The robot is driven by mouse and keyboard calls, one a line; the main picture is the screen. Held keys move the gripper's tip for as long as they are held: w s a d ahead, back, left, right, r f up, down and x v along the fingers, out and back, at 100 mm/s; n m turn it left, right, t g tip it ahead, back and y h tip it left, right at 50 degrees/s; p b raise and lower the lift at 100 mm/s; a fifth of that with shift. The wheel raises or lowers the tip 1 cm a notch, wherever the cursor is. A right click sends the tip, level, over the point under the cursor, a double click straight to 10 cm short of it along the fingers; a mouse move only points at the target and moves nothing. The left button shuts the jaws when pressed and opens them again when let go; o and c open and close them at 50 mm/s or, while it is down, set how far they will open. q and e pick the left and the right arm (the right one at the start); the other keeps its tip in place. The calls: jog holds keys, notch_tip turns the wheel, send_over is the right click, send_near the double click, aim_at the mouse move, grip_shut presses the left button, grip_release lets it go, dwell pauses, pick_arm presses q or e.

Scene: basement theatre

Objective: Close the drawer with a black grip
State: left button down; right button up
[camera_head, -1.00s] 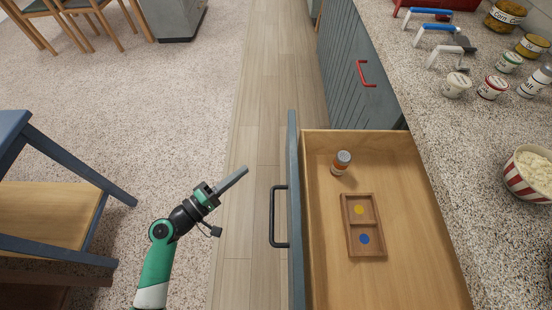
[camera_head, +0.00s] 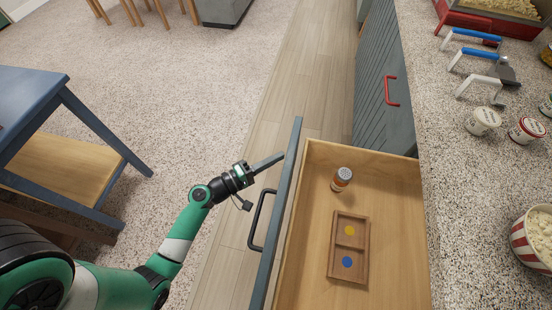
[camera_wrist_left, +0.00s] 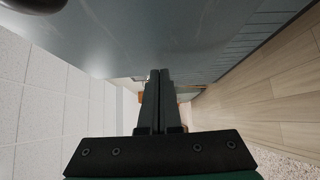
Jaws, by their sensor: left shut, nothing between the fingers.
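The drawer (camera_head: 398,235) stands open, pulled out from under the counter. Its blue-grey front panel (camera_head: 290,185) carries a black grip (camera_head: 262,220) on the outer face. My left gripper (camera_head: 282,156) is shut and empty, with its fingertips close to the outer face of the front panel, beyond the far end of the grip. I cannot tell whether they touch it. In the left wrist view the shut fingers (camera_wrist_left: 159,75) point along the grey panel face (camera_wrist_left: 170,35), and a dark rounded part shows at the top left corner. My right gripper is not in view.
Inside the drawer are a spice jar (camera_head: 341,179) and a wooden tray (camera_head: 335,228) with yellow and blue discs. A red grip (camera_head: 391,91) is on a neighbouring front. The counter (camera_head: 475,200) holds jars and a popcorn tub. A blue stool (camera_head: 75,105) stands left.

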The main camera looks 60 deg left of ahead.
pick_arm(q)
jog(key=shift+w+d, duration=0.25)
jog(key=shift+d, duration=0.05)
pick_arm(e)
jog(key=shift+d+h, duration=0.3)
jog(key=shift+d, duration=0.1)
pick_arm(q)
jog(key=shift+d, duration=0.1)
